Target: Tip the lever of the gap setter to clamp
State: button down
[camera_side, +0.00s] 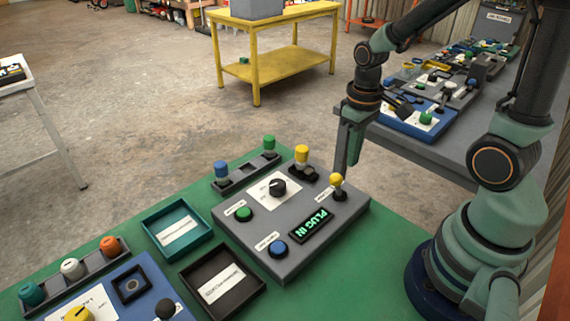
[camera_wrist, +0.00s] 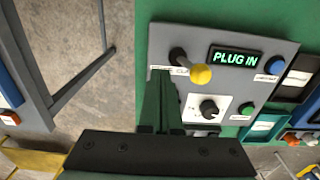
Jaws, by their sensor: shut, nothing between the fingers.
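The grey panel (camera_side: 320,236) lies on the green table top and carries a yellow-knobbed lever (camera_side: 337,182) near its right corner. The lever also shows in the wrist view (camera_wrist: 200,74), leaning from its dark base toward lower right. Its small label is only partly readable. My gripper (camera_side: 346,166) is shut and empty, pointing down right beside the lever's knob. In the wrist view the shut fingers (camera_wrist: 160,80) end just left of the knob. I cannot tell whether they touch it. A lit display (camera_side: 311,226) on the panel reads PLUG IN.
A teal tray (camera_side: 205,240) and a dark tray (camera_side: 247,289) lie to the left. A rack with blue and green pegs (camera_side: 246,172) stands behind.

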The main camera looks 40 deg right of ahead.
jog(key=shift+r, duration=1.85)
jog(key=shift+r, duration=0.1)
jog(key=a+r+t, duration=0.4)
jog(key=r+t, duration=0.1)
jog(key=r, duration=0.5)
jog(key=shift+a+t, duration=0.3)
jog(key=shift+a, duration=0.05)
